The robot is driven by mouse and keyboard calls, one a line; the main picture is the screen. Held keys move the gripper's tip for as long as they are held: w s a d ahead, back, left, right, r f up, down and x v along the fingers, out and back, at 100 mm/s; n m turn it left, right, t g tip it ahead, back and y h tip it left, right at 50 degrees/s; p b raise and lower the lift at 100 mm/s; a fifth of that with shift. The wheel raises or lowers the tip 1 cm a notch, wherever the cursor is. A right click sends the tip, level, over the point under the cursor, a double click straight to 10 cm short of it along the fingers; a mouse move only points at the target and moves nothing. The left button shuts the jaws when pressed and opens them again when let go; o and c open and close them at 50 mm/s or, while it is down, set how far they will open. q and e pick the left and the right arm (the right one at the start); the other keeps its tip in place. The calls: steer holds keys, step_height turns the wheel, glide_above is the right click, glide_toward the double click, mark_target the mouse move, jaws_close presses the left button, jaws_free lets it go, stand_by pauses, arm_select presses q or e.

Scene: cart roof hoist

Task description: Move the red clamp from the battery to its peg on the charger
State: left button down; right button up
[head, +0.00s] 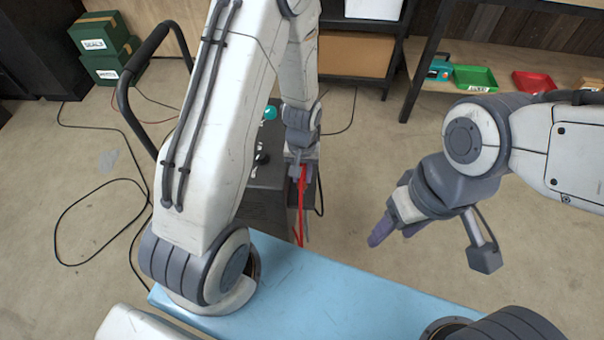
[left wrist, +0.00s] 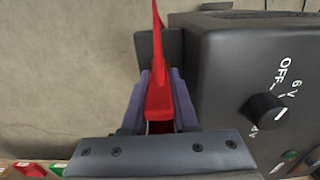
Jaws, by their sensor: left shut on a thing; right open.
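The red clamp (left wrist: 159,95) is between the fingers of my left gripper (left wrist: 158,100) in the left wrist view. In the head view my left gripper (head: 300,172) is shut on the red clamp (head: 302,185), and a red strip hangs below it. The dark charger (head: 262,180) stands on the floor behind my left arm, partly hidden. In the left wrist view the charger (left wrist: 225,85) is just right of the clamp, with a knob and a dark block at its side. My right gripper (head: 380,232) is open and empty over bare floor. I cannot make out the battery.
A black handle (head: 125,95) rises at the charger's left. A black cable (head: 58,235) loops on the floor. Green boxes (head: 100,45) stand at the back left. A shelf at the back right holds a green bin (head: 475,78) and a red bin (head: 533,82).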

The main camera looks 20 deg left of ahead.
mark_target(302, 182)
stand_by(0.4)
arm_select(q)
steer(key=shift+f+b, duration=0.95)
steer(key=shift+f, duration=0.7)
steer(key=c, duration=0.6)
jaws_free()
step_height(302, 182, up, 10)
steer(key=shift+r+p, duration=0.25)
steer(key=shift+p, duration=0.75)
